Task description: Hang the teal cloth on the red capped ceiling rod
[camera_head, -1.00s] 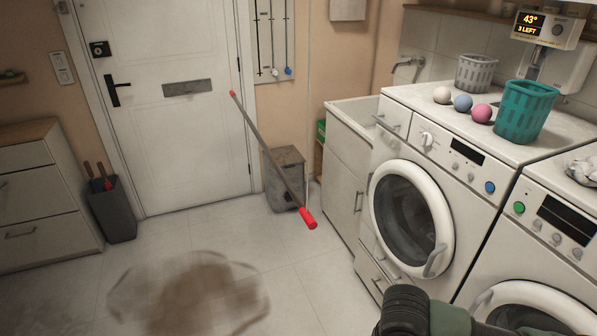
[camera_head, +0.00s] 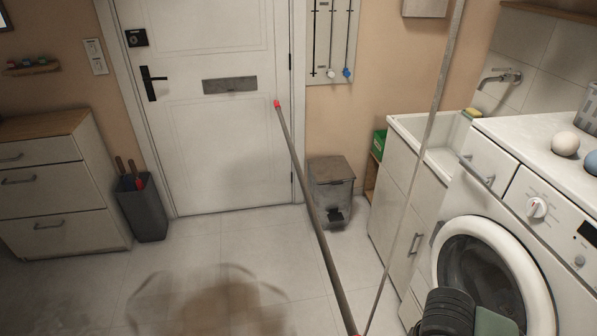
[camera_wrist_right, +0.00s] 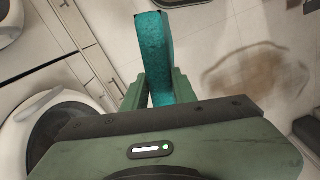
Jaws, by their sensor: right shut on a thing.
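The teal cloth (camera_wrist_right: 154,52) hangs as a narrow strip in the right wrist view, between the green fingers of my right gripper (camera_wrist_right: 158,90), which is shut on it. The ceiling rod (camera_head: 314,210) is a long grey bar in the head view, slanting from a red cap (camera_head: 277,104) at its far end down to the bottom edge. Its near end is cut off. Part of my right arm shows at the bottom right of the head view, but its gripper and the cloth do not. My left gripper is not in view.
A thin grey upright (camera_head: 428,130) runs down to the rod's near part. A washing machine (camera_head: 500,245) and sink cabinet (camera_head: 400,190) stand on the right. A bin (camera_head: 331,180), drawers (camera_head: 55,190) and a door are behind. The floor, with a brown stain (camera_head: 225,305), is free.

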